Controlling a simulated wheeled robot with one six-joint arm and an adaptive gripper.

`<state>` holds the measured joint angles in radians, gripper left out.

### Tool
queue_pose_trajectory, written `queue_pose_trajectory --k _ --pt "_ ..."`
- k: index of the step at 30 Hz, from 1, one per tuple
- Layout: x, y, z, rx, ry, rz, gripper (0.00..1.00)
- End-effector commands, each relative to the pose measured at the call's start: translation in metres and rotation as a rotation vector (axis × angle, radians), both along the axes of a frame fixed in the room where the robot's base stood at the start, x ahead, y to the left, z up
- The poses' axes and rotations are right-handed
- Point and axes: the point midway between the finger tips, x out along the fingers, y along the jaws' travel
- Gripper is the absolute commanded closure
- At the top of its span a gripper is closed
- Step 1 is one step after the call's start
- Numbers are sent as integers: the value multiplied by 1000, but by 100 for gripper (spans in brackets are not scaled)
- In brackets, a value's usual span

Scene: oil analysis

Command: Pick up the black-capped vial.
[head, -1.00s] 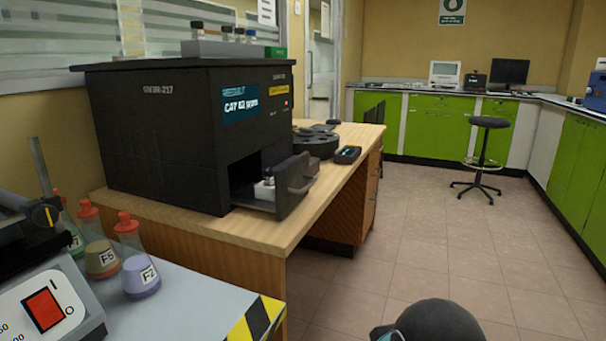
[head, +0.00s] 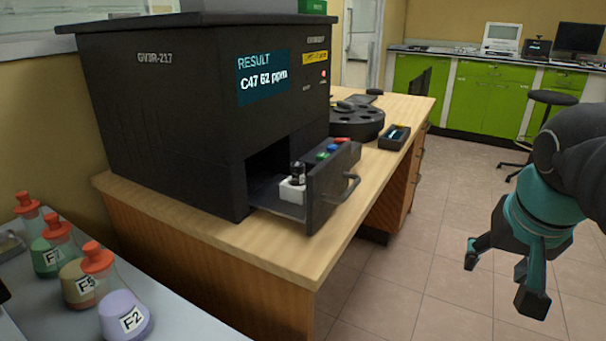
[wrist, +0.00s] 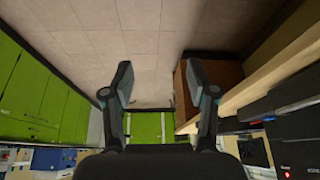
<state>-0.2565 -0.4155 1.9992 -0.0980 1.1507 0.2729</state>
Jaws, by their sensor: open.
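The black-capped vial (head: 298,173) stands upright in a small white holder (head: 292,190) inside the open drawer (head: 334,187) of the black analyser. Its cap is dark; the lower part is hidden in the holder. My gripper (head: 503,278) is open and empty at the right of the head view, over the floor and well apart from the drawer. In the wrist view my gripper (wrist: 160,90) shows two spread fingers with nothing between them. The vial does not show in the wrist view.
The black analyser (head: 170,120) stands on a wooden desk (head: 330,240). A black round carousel (head: 357,122) and a small dark tray (head: 394,137) lie behind the drawer. Flasks with red stoppers (head: 125,310) stand at lower left. The floor right of the desk is clear.

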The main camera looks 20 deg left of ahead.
Motion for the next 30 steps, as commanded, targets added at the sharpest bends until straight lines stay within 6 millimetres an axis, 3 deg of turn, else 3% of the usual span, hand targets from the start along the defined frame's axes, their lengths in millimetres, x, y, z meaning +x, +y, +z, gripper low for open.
queue_pose_trajectory --k 1,6,13,21,25,30 --pt "17 19 19 -2 10 6 42" --pt "60 81 70 -9 32 -14 42" --pt "93 186 118 -19 46 -58 42" --pt "89 310 143 -20 36 -132 42" --pt "77 348 146 -15 30 -163 42" --pt "68 370 145 -11 27 -187 42"
